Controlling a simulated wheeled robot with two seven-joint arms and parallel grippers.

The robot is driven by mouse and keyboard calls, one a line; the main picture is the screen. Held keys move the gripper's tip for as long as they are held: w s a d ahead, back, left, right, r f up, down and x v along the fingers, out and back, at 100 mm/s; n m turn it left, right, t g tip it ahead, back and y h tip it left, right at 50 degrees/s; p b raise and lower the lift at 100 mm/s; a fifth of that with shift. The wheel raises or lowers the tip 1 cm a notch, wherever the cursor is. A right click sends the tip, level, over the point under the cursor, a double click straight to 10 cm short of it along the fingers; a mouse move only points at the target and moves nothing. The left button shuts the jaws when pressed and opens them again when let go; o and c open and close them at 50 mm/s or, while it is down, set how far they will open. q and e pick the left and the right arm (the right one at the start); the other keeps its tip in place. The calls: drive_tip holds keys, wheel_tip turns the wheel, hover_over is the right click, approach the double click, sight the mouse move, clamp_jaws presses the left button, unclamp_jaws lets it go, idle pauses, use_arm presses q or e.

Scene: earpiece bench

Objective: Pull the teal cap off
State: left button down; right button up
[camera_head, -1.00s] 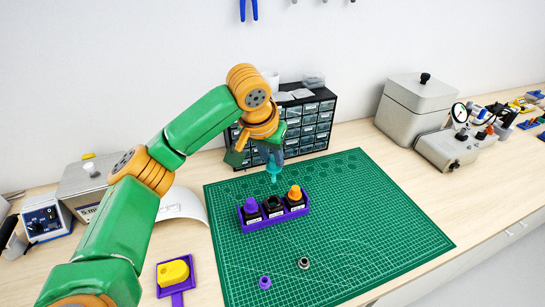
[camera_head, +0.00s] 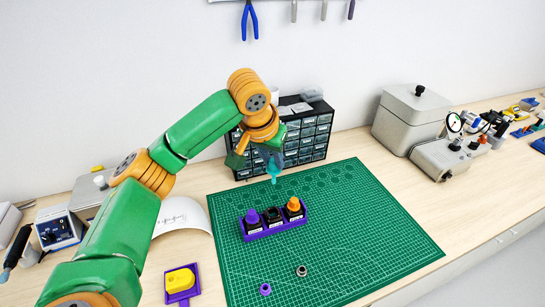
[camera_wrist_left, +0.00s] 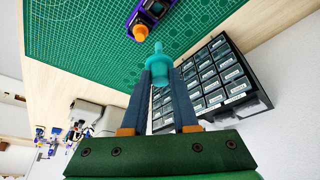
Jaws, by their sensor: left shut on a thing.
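My left gripper (camera_head: 270,157) is shut on the teal cap (camera_head: 273,172) and holds it in the air above the back part of the green mat. In the left wrist view the teal cap (camera_wrist_left: 158,60) sits between the two dark fingertips (camera_wrist_left: 159,76), its narrow tip pointing away from the gripper. A purple rack (camera_head: 274,231) stands below on the mat with several dark bottles. The left bottle has a purple cap (camera_head: 252,217), the right one an orange cap (camera_head: 293,204). The middle bottle (camera_head: 272,214) has no cap and is apart from the teal one. My right gripper is out of view.
A dark drawer cabinet (camera_head: 312,140) stands close behind my left gripper. A small purple part (camera_head: 265,289) and a grey ring (camera_head: 301,271) lie on the green mat (camera_head: 370,230), whose right side is clear. A yellow piece (camera_head: 180,280) lies in a purple tray at front left.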

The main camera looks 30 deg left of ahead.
sight(272, 162)
use_arm(q)
drive_tip(key=shift+r, duration=0.3)
drive_tip(key=shift+r, duration=2)
